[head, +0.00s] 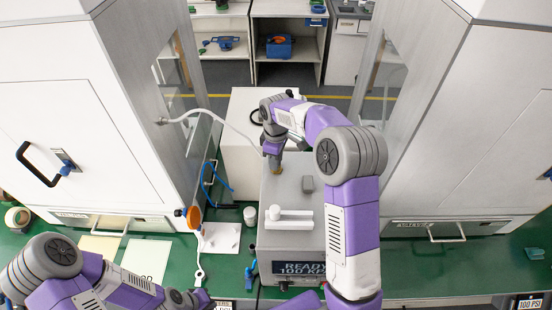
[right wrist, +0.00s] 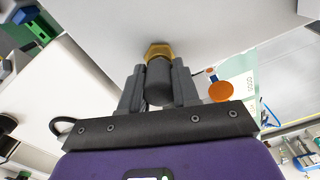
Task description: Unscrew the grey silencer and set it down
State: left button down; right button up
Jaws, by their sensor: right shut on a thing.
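The grey silencer (right wrist: 159,84) is a short dark cylinder with a brass hex fitting (right wrist: 158,51) at its end, seen in the right wrist view. My right gripper (right wrist: 159,75) is shut on it, one finger on each side. The brass end meets or nearly meets the pale grey press top; I cannot tell whether its thread is engaged. In the head view my right gripper (head: 272,150) points down at the far part of the press (head: 285,240), with a little brass (head: 277,169) showing below it. My left gripper (head: 188,299) is low at the bottom edge, its jaws unclear.
On the press top are a small grey block (head: 308,184) and a white lever-like part (head: 288,217). Left of the press are a white plate (head: 220,238), an orange disc (head: 194,217), a blue hose (head: 213,180) and a small pot (head: 250,215). White cabinets (head: 70,110) flank both sides.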

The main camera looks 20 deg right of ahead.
jog(key=n, duration=0.6)
jog(key=shift+n, duration=0.3)
jog(key=o, duration=0.6)
jog(key=m, duration=1.2)
